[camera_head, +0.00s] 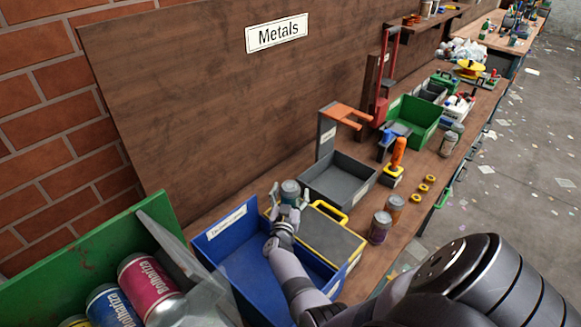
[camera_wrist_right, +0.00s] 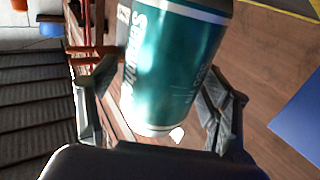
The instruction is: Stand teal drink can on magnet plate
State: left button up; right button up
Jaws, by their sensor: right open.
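The teal drink can (camera_head: 290,188) stands at the back-left corner of the magnet plate, a dark plate with yellow edges and a yellow handle (camera_head: 332,243). I cannot tell in the head view whether its base is on the plate or on the bench behind it. My right gripper (camera_head: 287,203) is at the can, hiding its lower part. In the right wrist view the teal can (camera_wrist_right: 172,70) stands between the two open fingers of the gripper (camera_wrist_right: 155,100), with a gap beside the right finger. My left gripper is not in view.
A blue bin (camera_head: 213,252) lies left of the plate, and a green bin (camera_head: 60,250) holds several cans. Two cans (camera_head: 380,228) stand right of the plate. A grey tray (camera_head: 340,183) and an orange-handled tool (camera_head: 397,158) are behind. The wooden board (camera_head: 190,100) rises at the back.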

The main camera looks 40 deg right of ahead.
aim_at(289, 201)
jog(key=shift+r, duration=0.2)
jog(key=shift+s+a+p, duration=0.2)
jog(key=shift+a+p, duration=0.1)
jog(key=shift+p, duration=0.2)
jog(key=p+v, duration=0.2)
jog(key=v, duration=0.4)
jog(key=shift+s+a, duration=0.25)
jog(key=shift+a, duration=0.05)
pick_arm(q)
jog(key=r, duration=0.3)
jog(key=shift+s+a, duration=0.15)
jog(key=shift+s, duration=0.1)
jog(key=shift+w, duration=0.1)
